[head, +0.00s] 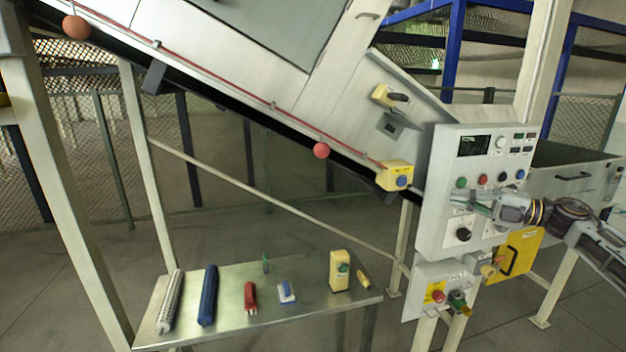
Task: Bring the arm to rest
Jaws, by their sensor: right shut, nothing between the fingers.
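My right arm comes in from the right edge. Its gripper (475,204) is shut and empty, in front of the grey control panel (435,200). The fingertips are near the panel's face, below the row of coloured buttons and above a black knob (463,235). I cannot tell whether they touch the panel. My left gripper is not in view.
A metal table (262,272) at the front holds a blue roll (208,295), a pale roll (170,301), a red item (250,298) and a yellow box (339,270). A sloping conveyor (255,70) runs above. A lower switch box (424,280) hangs under the panel.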

